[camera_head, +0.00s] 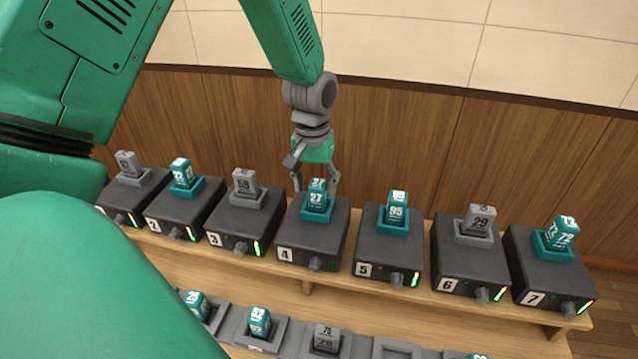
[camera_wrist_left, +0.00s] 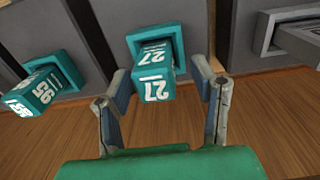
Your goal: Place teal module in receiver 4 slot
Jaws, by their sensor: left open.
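The teal module marked 27 (camera_head: 317,198) stands upright in the teal slot of receiver 4 (camera_head: 311,249). In the left wrist view the same module (camera_wrist_left: 154,72) sits in its teal slot frame (camera_wrist_left: 156,37). My left gripper (camera_head: 315,184) is open just behind the module. In the left wrist view its two fingers (camera_wrist_left: 162,88) lie on either side of the module's end, apart from it as far as I can tell. My right gripper is not in view.
Receiver 3 (camera_head: 241,227) with a grey module and receiver 5 (camera_head: 388,252) with teal module 95 (camera_head: 396,208) stand close on either side. A lower row holds more modules, including teal 93 (camera_head: 259,322) and grey 75 (camera_head: 326,339). A wood-panelled wall stands behind.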

